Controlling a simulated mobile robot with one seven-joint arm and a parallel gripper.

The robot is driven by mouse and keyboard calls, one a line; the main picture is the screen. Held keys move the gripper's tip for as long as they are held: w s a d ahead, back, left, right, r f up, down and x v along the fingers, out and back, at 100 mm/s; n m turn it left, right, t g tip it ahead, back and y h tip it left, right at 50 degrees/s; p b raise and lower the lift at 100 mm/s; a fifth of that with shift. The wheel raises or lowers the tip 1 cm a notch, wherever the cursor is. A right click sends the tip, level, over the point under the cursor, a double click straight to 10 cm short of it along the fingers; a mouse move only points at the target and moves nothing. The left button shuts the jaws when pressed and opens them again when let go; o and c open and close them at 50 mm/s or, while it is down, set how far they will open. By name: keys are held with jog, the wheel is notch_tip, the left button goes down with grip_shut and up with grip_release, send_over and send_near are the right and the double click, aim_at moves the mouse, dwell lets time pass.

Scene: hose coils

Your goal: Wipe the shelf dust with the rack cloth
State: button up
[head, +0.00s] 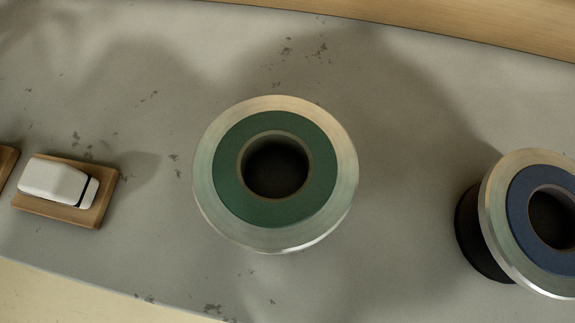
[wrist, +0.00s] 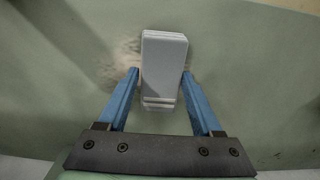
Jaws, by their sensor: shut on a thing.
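In the wrist view my gripper (wrist: 160,72) has its two blue fingers shut on a pale grey-white folded block, which looks like the cloth (wrist: 164,50). Its layered edges show at the far end and a light stripe crosses its near end. A pale, brownish dust patch (wrist: 122,62) lies on the green-grey surface, mostly left of the cloth and partly hidden by it. Whether the cloth touches the surface is hard to tell. The head view shows neither my gripper nor the dust patch clearly.
In the head view, a green-faced coil (head: 227,190) stands mid-surface and a blue-faced coil (head: 520,212) at the right. A white object with a dark band (head: 52,181) rests on a wooden block (head: 88,213) at the left. Worn grey surface (head: 400,120) lies clear between the coils.

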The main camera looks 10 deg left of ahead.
jog(key=shift+d+p, duration=0.45)
jog(key=shift+d, duration=2.2)
jog(key=shift+d, duration=2.6)
jog(key=shift+a, duration=0.1)
jog(key=shift+a+p, duration=0.7)
jog(key=shift+a, duration=1.85)
jog(key=shift+a, duration=1.05)
jog(key=shift+a+p, duration=0.3)
jog(key=shift+a, duration=1.3)
